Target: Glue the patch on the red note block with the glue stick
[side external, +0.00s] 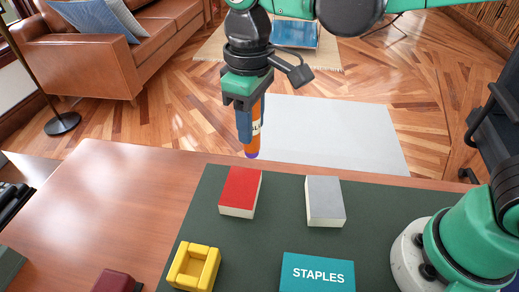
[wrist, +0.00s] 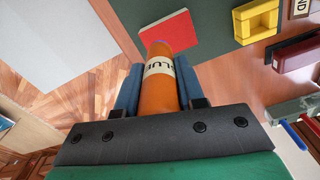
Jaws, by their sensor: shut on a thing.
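My gripper (side external: 250,122) is shut on the orange glue stick (side external: 257,127), with its purple tip pointing down. In the wrist view the glue stick (wrist: 162,85) lies between the blue fingers, with its GLUE label partly visible. The red note block (side external: 240,192) lies on the dark green mat (side external: 270,225) with its red top face up. The glue tip is above and behind the block in the side view, apart from it. The red block also shows in the wrist view (wrist: 172,30), just beyond the tip. I cannot make out a separate patch on it.
A grey note block (side external: 324,200) lies to the right of the red one. A yellow open holder (side external: 194,266) and a teal STAPLES box (side external: 318,272) are at the front. A dark red object (side external: 112,281) is at front left. The wooden desk (side external: 110,195) is mostly clear at left.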

